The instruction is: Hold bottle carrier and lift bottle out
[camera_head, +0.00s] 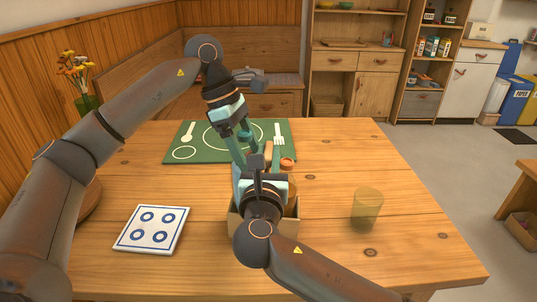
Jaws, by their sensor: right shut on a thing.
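The bottle carrier (234,221), a tan open box, stands on the wooden table at the near middle. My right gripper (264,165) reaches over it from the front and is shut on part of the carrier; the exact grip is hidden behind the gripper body. My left gripper (245,158) comes down from the upper left, its fingers apart, just behind and left of the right gripper. A brown rounded shape (292,185) shows at the carrier's right side, maybe a bottle. Most of the carrier's inside is hidden by my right gripper and wrist.
A white tile with blue rings (152,229) lies left. A yellowish glass (367,209) stands right. The table's right side is otherwise clear.

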